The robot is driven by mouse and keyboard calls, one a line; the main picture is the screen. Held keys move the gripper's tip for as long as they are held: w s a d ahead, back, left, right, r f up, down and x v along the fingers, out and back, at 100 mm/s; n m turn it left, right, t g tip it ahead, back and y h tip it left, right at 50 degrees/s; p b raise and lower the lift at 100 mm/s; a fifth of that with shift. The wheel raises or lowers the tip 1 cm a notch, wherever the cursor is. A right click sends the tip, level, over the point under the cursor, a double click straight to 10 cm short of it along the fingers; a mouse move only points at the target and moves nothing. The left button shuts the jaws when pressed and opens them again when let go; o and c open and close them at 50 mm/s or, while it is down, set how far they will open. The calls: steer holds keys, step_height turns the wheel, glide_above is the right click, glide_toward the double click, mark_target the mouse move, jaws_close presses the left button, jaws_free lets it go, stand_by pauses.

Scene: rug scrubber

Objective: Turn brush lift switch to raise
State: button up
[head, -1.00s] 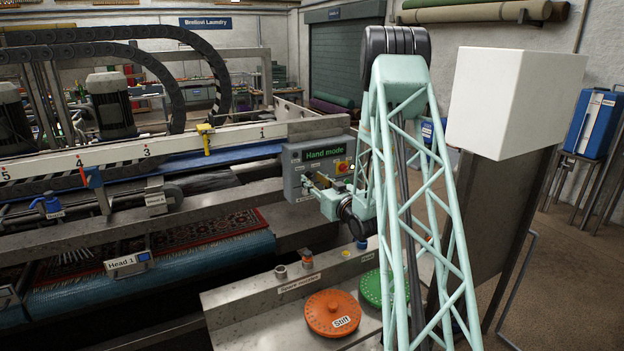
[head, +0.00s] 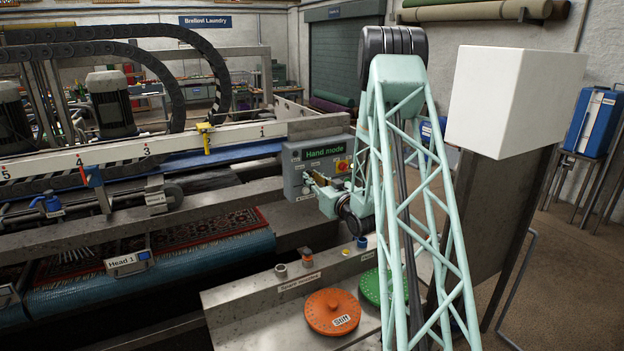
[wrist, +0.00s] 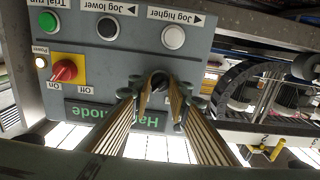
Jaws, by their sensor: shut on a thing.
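The grey control panel (head: 294,177) stands at the end of the machine, with a green "Hand mode" display (head: 324,152). In the wrist view the panel (wrist: 100,65) appears upside down. A small black switch knob (wrist: 159,79) sits on it near the display (wrist: 85,114). My gripper (wrist: 160,95) has its two ribbed fingers closed on this knob, one on each side. The fingers hide part of the knob and the lettering around it, so its setting cannot be read. In the head view my gripper (head: 313,179) reaches the panel face from the right.
A red rotary switch (wrist: 64,70) on a yellow plate, marked On and Off, is beside the knob. Green (wrist: 48,22), black (wrist: 107,29) and white (wrist: 173,37) buttons sit in a row. An orange disc (head: 331,312) marked Stiff lies on the bench below.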

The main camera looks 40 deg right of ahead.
steer(key=shift+f+n+b, duration=0.15)
steer(key=shift+n+b, duration=0.45)
steer(key=shift+b, duration=1.2)
steer(key=n+b, duration=0.2)
steer(key=b, duration=0.4)
steer(key=shift+n, duration=0.3)
steer(key=n+b, duration=0.5)
steer(key=b, duration=0.5)
steer(key=shift+n+b, duration=0.3)
steer(key=shift+r+n+b, duration=0.15)
steer(key=shift+n+b, duration=0.55)
steer(key=shift+n, duration=0.9)
steer(key=shift+r+n+b, duration=0.15)
steer(key=shift+n+b, duration=0.5)
steer(key=shift+n, duration=0.95)
steer(key=o, duration=0.7)
steer(key=shift+o, duration=0.7)
steer(key=shift+s, duration=0.15)
